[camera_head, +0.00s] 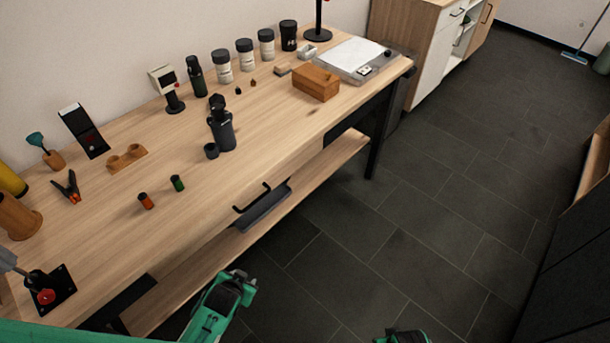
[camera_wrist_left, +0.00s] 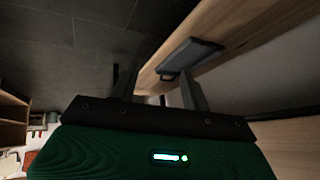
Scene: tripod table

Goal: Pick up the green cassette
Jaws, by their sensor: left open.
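The green cassette (camera_head: 178,183) is a small dark-green upright cylinder on the wooden table, in the head view. A similar orange cassette (camera_head: 146,201) stands to its left, apart from it. My left arm shows as a green and black part at the bottom of the head view, off the table's front edge and well below the cassette in the picture. In the left wrist view, the two dark fingers of my left gripper (camera_wrist_left: 158,88) are spread apart with nothing between them. The green cassette cannot be made out there. Only a green part of my right arm shows at the bottom edge.
A dark grinder (camera_head: 221,130) with a small cup (camera_head: 211,150) stands right of the cassettes. Table around the cassettes is clear.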

